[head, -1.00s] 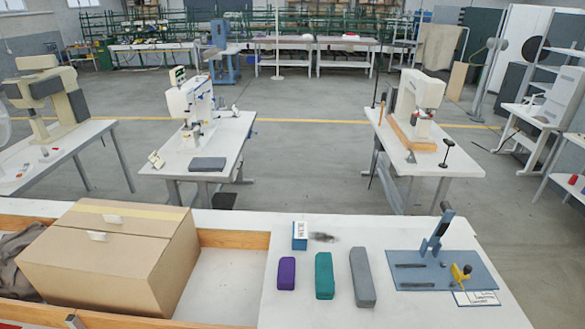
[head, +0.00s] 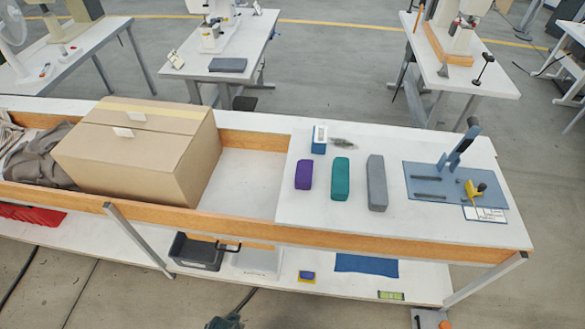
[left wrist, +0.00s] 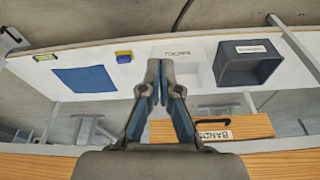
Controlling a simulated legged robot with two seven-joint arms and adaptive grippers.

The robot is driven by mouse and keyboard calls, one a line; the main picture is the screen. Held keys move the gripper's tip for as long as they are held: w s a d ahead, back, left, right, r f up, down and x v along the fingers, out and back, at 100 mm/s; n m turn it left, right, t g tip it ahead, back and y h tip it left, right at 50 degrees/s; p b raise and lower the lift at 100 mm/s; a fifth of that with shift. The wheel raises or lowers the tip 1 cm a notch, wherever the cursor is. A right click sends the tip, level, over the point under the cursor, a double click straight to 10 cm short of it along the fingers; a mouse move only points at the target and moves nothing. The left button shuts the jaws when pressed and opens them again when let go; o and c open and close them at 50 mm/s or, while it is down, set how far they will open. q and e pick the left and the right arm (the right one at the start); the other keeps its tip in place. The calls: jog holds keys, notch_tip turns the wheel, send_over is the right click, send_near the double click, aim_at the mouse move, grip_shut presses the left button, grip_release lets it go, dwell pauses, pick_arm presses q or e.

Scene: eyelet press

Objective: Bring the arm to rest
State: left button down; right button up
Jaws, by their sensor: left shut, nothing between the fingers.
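My left gripper (left wrist: 153,93) shows in the left wrist view, its two blue-padded fingers close together with nothing between them. The lower shelf (left wrist: 130,58) lies beyond the fingertips in that view, and nothing touches them. In the head view a dark shape (head: 225,322) is cut off at the bottom edge; I cannot tell whether it is part of my arm. My right gripper is in neither view.
The bench top holds a cardboard box (head: 140,150), purple (head: 304,174), teal (head: 341,180) and grey (head: 377,182) blocks, and an eyelet press (head: 459,148) on a blue mat (head: 425,205). Below are a dark bin (head: 196,252) and blue cloth (head: 366,265).

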pick_arm(q)
jog(key=s+f, duration=0.5)
jog(key=f, duration=0.6)
jog(key=s+f+g, duration=0.1)
jog(key=s+f, duration=0.4)
jog(key=f, duration=0.6)
jog(key=shift+a+f, duration=0.2)
jog(key=shift+a, duration=0.25)
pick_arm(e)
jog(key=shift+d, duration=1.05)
pick_arm(q)
jog(key=shift+d+r, duration=0.1)
jog(key=shift+d, duration=0.2)
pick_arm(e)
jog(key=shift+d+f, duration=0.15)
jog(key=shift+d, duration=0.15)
pick_arm(q)
jog(key=shift+a, duration=0.15)
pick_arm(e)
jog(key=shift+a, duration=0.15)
